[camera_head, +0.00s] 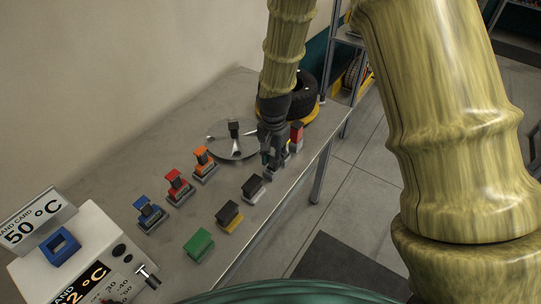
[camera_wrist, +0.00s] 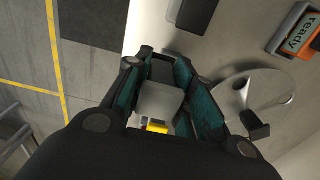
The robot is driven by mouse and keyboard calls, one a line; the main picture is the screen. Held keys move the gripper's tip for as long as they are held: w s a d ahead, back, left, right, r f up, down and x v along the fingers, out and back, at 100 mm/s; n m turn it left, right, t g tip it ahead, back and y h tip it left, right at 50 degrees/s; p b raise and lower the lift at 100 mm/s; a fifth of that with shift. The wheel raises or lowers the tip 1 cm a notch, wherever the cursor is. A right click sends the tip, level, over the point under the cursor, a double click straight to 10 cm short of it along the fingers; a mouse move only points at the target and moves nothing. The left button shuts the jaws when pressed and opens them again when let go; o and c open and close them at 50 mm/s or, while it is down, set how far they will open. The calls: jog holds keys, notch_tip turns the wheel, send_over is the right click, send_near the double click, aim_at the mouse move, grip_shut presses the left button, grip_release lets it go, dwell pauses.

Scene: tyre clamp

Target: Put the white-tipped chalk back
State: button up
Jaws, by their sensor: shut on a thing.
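My gripper (camera_head: 272,162) points down near the table's right edge, behind the row of blocks. In the wrist view its teal-lined fingers (camera_wrist: 160,95) are shut on a pale grey-white block (camera_wrist: 160,104) with a dark part beside it. I cannot tell for sure whether this is the white-tipped chalk. A dark block with a white end (camera_head: 253,188) stands just in front of the gripper, apart from it. The fingers hide most of the held thing in the head view.
A black-and-yellow block (camera_head: 229,216) and a green block (camera_head: 198,244) stand nearer. A red-topped block (camera_head: 297,133) is behind the gripper. Blue (camera_head: 149,211), red (camera_head: 178,186) and orange (camera_head: 204,163) stamps stand left. A round metal plate (camera_head: 226,147) and tyre (camera_head: 301,97) lie behind.

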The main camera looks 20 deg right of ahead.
aim_at(271, 158)
jog(key=shift+w+f+p, duration=1.15)
jog(key=shift+w+f, duration=0.3)
jog(key=shift+f, duration=0.45)
jog(key=shift+f, duration=0.45)
jog(key=o, duration=1)
jog(key=shift+c, duration=0.2)
jog(key=shift+r, duration=0.1)
jog(key=shift+r, duration=0.5)
notch_tip(271, 158, up, 12)
jog(key=b, duration=0.3)
jog(key=shift+f+b, duration=0.15)
jog(key=shift+b, duration=0.25)
